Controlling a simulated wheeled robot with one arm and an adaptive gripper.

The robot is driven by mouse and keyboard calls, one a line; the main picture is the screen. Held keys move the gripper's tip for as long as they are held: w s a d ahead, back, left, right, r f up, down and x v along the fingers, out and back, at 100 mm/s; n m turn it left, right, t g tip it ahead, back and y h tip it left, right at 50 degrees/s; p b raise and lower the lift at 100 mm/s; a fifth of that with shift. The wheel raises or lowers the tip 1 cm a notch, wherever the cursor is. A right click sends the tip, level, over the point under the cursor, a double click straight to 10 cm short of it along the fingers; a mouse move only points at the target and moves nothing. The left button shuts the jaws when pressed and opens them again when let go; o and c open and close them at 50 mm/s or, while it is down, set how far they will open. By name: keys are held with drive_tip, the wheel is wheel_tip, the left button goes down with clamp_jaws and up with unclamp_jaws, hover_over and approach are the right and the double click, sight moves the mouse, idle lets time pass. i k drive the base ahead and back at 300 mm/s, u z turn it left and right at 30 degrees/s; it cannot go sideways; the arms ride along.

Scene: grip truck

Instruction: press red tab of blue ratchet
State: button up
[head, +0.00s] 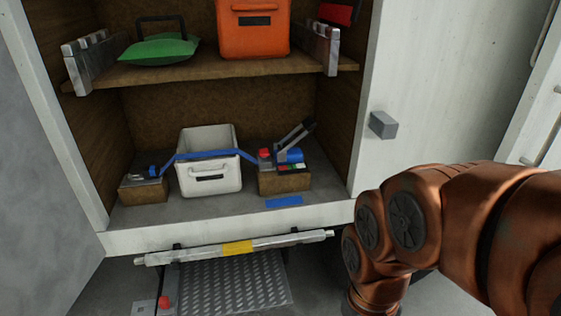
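The blue ratchet (290,156) sits on a brown wooden block at the right of the truck's lower compartment. Its dark and grey lever (294,134) is tilted up to the right. A red tab (264,154) shows at its left side. A blue strap (209,155) runs from the ratchet leftward across a white crate (209,181) to a fitting on another wooden block (144,188). My copper-coloured arm is at the lower right, outside the compartment. My gripper is not visible in the head view.
The shelf (203,71) above holds an orange crate (253,38) and a green bag (159,50). A bar with a yellow section (238,248) runs below the compartment's front edge, above a metal step (235,284). A white door with a grey block (383,125) stands at the right.

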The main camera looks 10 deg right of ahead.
sight(264, 153)
drive_tip(key=k, duration=0.65)
drive_tip(key=u, duration=0.05)
drive_tip(key=i, duration=0.4)
drive_tip(key=u, duration=0.65)
drive_tip(key=i, duration=0.6)
drive_tip(key=u, duration=0.55)
